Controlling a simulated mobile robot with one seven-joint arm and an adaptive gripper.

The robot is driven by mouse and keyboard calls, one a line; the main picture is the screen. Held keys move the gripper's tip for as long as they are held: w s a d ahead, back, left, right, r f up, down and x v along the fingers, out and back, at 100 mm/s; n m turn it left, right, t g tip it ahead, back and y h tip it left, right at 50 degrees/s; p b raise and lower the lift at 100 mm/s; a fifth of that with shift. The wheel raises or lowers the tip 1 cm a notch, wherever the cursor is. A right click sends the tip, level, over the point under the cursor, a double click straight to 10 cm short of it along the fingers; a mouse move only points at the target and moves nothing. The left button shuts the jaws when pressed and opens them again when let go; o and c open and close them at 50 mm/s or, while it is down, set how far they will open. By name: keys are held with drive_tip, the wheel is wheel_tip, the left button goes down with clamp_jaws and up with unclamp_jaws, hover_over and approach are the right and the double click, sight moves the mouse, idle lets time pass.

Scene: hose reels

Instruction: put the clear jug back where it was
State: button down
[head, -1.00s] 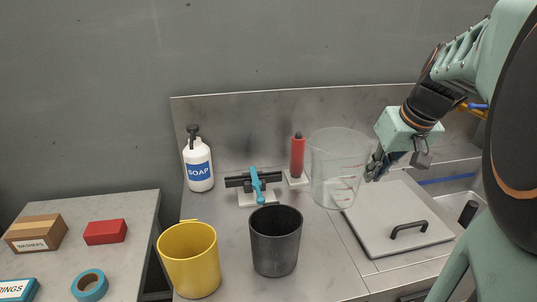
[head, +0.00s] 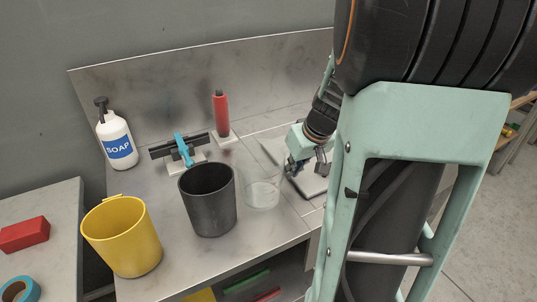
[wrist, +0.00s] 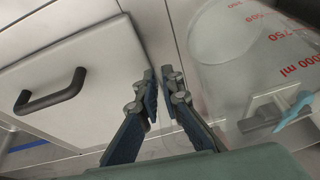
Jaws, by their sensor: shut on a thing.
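The clear jug (head: 262,190) is just right of the black cup, over the steel bench. In the wrist view the jug (wrist: 235,50) fills the upper right, with red volume marks. My gripper (head: 291,167) is at the jug's right side, with its fingers (wrist: 160,88) close together and shut on the jug. The exact grip on its edge is hard to make out. I cannot tell whether the jug's base touches the bench.
The black cup (head: 208,205) and yellow cup (head: 122,240) stand left of the jug. Behind are a blue-handled fixture (head: 182,150), a red cylinder (head: 220,115) and a soap bottle (head: 118,142). A lid with a black handle (wrist: 50,92) lies right of the jug.

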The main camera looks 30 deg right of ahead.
drive_tip(key=shift+f, duration=0.3)
drive_tip(key=shift+f+b, duration=0.25)
drive_tip(key=shift+b, duration=0.05)
drive_tip(key=c, duration=2.1)
unclamp_jaws()
drive_tip(key=shift+r, duration=0.1)
drive_tip(key=shift+r, duration=0.1)
drive_tip(key=shift+r+p, duration=0.3)
drive_tip(key=shift+p, duration=0.2)
drive_tip(key=p+v, duration=0.6)
drive_tip(key=v, duration=0.5)
drive_tip(key=shift+s+r, duration=0.2)
drive_tip(key=shift+s, duration=0.05)
